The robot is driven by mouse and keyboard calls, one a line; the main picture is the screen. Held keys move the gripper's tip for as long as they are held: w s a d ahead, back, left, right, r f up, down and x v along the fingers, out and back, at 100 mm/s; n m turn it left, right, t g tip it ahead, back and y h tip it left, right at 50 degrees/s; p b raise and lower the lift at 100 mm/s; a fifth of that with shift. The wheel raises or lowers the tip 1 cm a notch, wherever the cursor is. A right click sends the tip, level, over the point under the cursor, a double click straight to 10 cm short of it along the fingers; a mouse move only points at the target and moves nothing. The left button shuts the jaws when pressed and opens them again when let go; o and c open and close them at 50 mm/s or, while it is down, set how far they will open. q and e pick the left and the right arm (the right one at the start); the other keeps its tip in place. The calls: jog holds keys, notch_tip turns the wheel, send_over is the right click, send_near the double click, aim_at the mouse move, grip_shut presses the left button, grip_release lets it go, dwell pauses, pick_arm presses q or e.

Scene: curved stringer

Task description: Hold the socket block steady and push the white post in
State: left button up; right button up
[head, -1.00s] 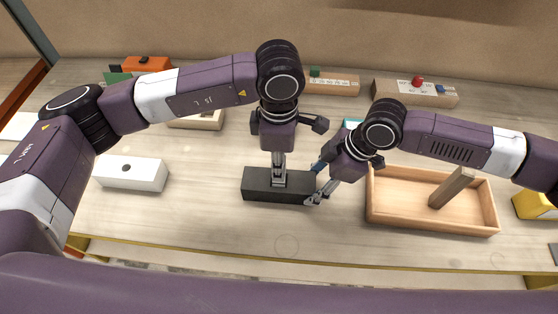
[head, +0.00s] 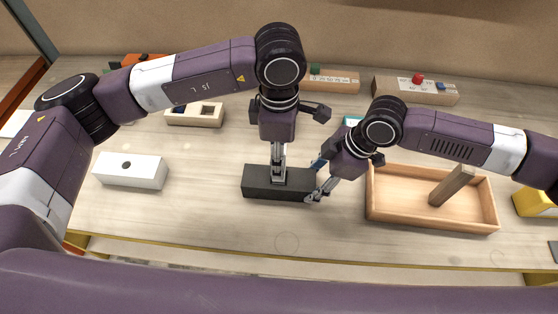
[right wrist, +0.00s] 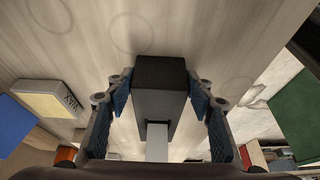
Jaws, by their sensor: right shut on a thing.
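The dark socket block (head: 262,192) lies near the front middle of the table. My right gripper (head: 315,194) is shut on its right end. In the right wrist view the block (right wrist: 160,75) sits between the blue pads of this gripper (right wrist: 160,98). A pale, post-like piece (right wrist: 157,140) shows against the block there; how deep it sits cannot be told. My left gripper (head: 278,180) points straight down over the middle of the block. Its narrow fingers hide most of any post between them, so its grip cannot be told.
A white block with a hole (head: 130,172) stands at the left. A wooden tray (head: 430,219) holding a leaning wooden bar (head: 451,187) lies close to my right gripper. Several blocks line the back. The table's front strip is clear.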

pick_arm(q)
notch_tip(320, 180, up, 9)
jog(key=shift+r, duration=0.1)
dwell(0.3)
pick_arm(e)
jog(key=o, duration=1.5)
jog(key=shift+o, duration=0.4)
jog(key=o, duration=0.4)
jog(key=shift+r, duration=0.15)
jog(key=shift+v, duration=2.4)
